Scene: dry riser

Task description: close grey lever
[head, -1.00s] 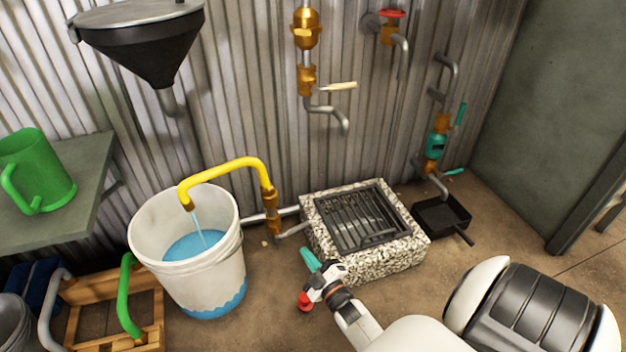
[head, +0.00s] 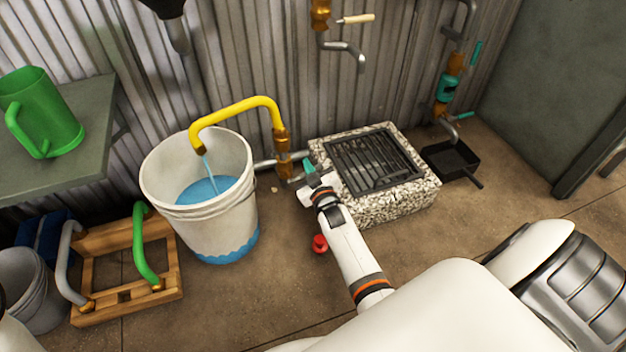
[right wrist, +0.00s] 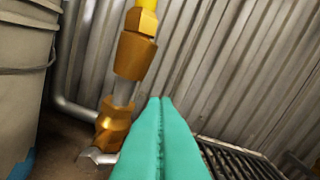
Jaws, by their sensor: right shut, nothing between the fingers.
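A brass valve (head: 283,155) sits below the yellow spout pipe (head: 240,109), and it also shows in the right wrist view (right wrist: 115,120). The grey lever (right wrist: 97,156) sticks out at the valve's lower end; in the head view my gripper partly hides it. Water runs from the spout into a white bucket (head: 203,200). My right gripper (head: 307,166), with teal fingers, is shut and empty just right of the valve and lever. In the right wrist view its fingertips (right wrist: 161,100) point toward the wall, apart from the valve. My left gripper is not in view.
A stone-rimmed grate (head: 412,190) stands right of my right gripper, close to it. A wooden frame with handles (head: 125,297) lies left of the bucket. The corrugated wall (head: 220,65) rises behind.

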